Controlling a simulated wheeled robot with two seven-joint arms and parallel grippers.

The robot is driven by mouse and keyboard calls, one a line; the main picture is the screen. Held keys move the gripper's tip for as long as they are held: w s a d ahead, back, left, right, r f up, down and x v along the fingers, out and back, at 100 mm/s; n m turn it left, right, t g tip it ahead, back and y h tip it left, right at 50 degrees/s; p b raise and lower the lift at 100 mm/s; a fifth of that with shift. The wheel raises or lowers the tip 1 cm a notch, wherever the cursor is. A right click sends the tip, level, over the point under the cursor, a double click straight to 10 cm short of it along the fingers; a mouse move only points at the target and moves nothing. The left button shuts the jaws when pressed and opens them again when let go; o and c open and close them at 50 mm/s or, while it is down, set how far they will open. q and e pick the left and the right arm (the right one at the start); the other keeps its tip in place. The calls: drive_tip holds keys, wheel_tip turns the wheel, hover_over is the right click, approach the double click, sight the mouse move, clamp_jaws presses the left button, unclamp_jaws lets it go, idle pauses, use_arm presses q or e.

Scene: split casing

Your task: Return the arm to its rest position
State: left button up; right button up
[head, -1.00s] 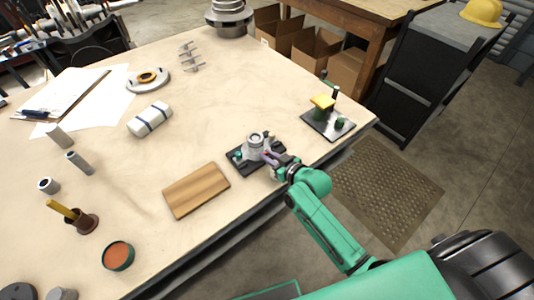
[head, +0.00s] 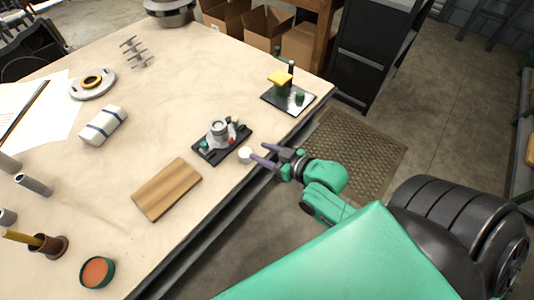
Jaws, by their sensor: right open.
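My right arm comes in from the lower right. Its gripper (head: 262,154) is open, with two purple-grey fingers apart and nothing between them. It is at the table's front edge, to the right of a dark base plate (head: 208,153) that bears a grey casing (head: 219,131) with small red and green parts. A small white round piece (head: 246,155) lies on the table close to the fingertips; I cannot tell if they touch it. My left gripper is not in view.
A wooden board (head: 167,188) lies left of the casing. A white striped roll (head: 103,125) and an orange-filled cup (head: 97,271) are further left. Open floor lies to the right of the table edge.

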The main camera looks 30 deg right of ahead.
drive_tip(key=shift+v, duration=0.85)
drive_tip(key=s+d+f+m+g+h, duration=0.15)
drive_tip(key=s+d+f, duration=0.25)
drive_tip(key=f, duration=0.9)
drive_tip(key=s+d+f+m+g+h, duration=0.1)
drive_tip(key=s+d+f+g+h, duration=0.2)
drive_tip(key=f, duration=1)
drive_tip(key=s+f+g, duration=0.3)
drive_tip(key=s+f, duration=0.5)
drive_tip(key=s, duration=0.2)
drive_tip(key=s+f+g, duration=0.4)
drive_tip(key=s+f, duration=0.4)
drive_tip(key=s, duration=0.3)
drive_tip(key=shift+s+a+f+n, duration=0.25)
drive_tip(key=shift+a+n, duration=0.1)
drive_tip(key=shift+d, duration=0.15)
